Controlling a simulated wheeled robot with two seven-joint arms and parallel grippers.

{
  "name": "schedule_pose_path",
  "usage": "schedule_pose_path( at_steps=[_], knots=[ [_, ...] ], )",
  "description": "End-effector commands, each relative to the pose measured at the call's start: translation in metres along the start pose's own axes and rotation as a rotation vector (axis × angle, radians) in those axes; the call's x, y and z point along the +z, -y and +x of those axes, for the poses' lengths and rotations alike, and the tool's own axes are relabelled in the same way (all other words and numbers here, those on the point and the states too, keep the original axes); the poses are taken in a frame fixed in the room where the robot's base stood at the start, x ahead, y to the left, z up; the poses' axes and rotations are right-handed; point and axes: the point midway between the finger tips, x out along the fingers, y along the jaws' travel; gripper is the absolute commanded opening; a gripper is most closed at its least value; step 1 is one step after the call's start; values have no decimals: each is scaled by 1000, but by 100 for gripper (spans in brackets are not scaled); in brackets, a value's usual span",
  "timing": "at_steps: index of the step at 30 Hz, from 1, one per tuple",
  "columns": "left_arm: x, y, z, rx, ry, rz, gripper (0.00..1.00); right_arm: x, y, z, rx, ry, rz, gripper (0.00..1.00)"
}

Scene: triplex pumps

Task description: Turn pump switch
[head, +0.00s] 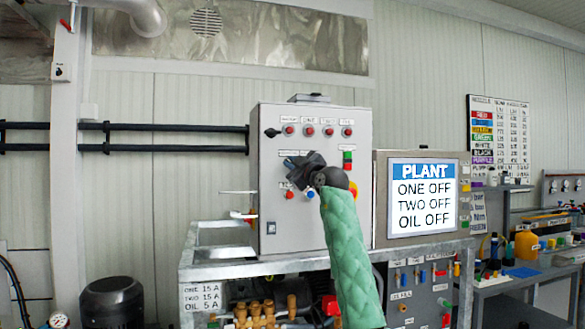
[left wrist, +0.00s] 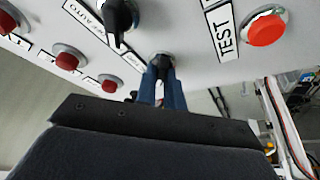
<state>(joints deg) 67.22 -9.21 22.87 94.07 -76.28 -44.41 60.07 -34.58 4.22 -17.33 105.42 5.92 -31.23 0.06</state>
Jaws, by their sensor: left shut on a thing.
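The grey control box (head: 262,185) stands on a metal frame, with a row of red lamps and several switches and buttons on its front. My left gripper (head: 295,165) is at the middle of this front and hides part of it. In the left wrist view its blue fingers (left wrist: 170,92) are shut on a small black switch knob (left wrist: 162,62). Another black switch (left wrist: 118,16) is to the upper left of it, its pointer down. The screen (head: 423,197) beside the box reads PLANT, ONE OFF, TWO OFF, OIL OFF. My right gripper is not in view.
A red button (left wrist: 267,30) by a TEST label is right of the fingers. Red lamps (left wrist: 67,58) are to the left. A black switch (head: 271,132) is on the box's upper left. A bench (head: 535,272) with bottles and tools stands at the right.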

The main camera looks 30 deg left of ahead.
Motion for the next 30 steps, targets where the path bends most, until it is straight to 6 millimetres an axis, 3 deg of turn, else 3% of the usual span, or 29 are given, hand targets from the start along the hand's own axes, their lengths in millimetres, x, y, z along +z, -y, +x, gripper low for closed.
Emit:
schedule_pose_path(
  at_steps=[11,12,15,24,30],
  knots=[
    [0,0,0,-1,0,-2,0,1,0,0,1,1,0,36],
    [0,0,0,-1,0,-2,18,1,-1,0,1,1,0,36],
    [0,0,0,-1,0,-2,32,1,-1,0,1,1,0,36],
    [0,0,-2,-1,0,-2,32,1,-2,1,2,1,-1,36],
    [2,1,-25,-1,1,-1,32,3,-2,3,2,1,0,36]
  ],
)
